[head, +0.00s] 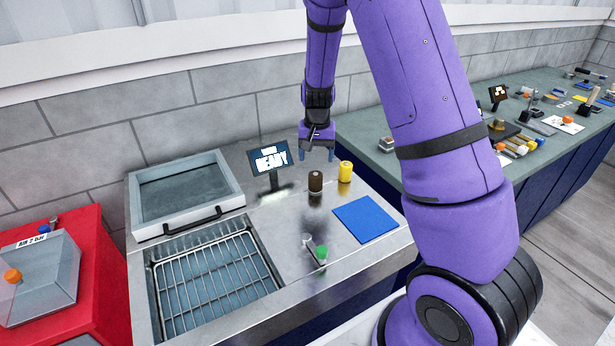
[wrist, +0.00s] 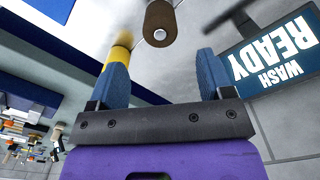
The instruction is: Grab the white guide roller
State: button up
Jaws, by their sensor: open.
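A small whitish cylinder (head: 307,240), which looks like the white guide roller, stands on the steel counter beside a green-topped piece (head: 321,252), with a grey bar between them. It is small, so I cannot make out its shape well. My gripper (head: 316,154) is open and empty, pointing down above the back of the counter, well behind the whitish cylinder. In the wrist view, my gripper's fingers (wrist: 162,62) are apart with nothing between them. I cannot make out the white roller in that view.
A brown spool (head: 315,183) and a yellow spool (head: 345,171) stand below my gripper. A screen reading WASH READY (wrist: 275,50) is close by. A blue mat (head: 366,219) lies right of the whitish cylinder; a sink with a wire rack (head: 215,275) is left.

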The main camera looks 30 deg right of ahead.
aim_at(316, 174)
notch_tip(316, 174, down, 10)
jog(key=shift+s+a+f, duration=0.1)
jog(key=shift+a+f, duration=0.05)
jog(key=shift+f, duration=0.05)
jog(key=c, duration=1.1)
jog(key=shift+r, duration=0.15)
